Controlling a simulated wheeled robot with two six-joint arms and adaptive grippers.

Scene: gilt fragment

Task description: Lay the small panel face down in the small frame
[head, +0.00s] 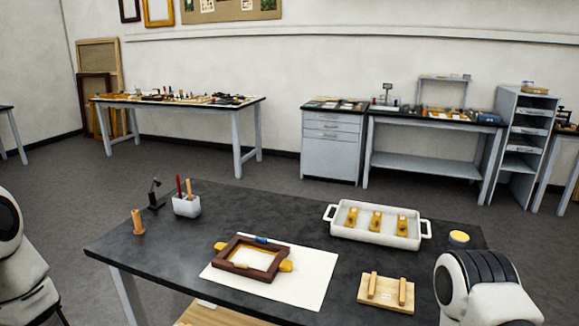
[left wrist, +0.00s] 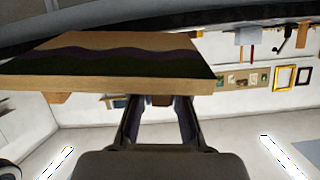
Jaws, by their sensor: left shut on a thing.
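The small frame (head: 239,265) is dark brown and lies on a white sheet (head: 310,290) on the dark table. Its opening looks empty and pale, and yellow pieces show at its left and right sides. The left wrist view is upside down, with ceiling lights at its bottom. There my left gripper (left wrist: 160,101) is shut on the edge of the small panel (left wrist: 110,62), which has a pale wood edge and a painted face with brown, purple and dark green bands. The painted face is on the picture's upper side, towards the floor. The panel and both grippers are out of the head view.
A white tray (head: 342,231) with several yellow-brown pieces stands behind and right of the sheet. A wooden block with two bars (head: 387,292) lies at front right, near a yellow-topped tin (head: 459,238). A white holder (head: 186,206) and a wooden peg (head: 138,224) stand at back left.

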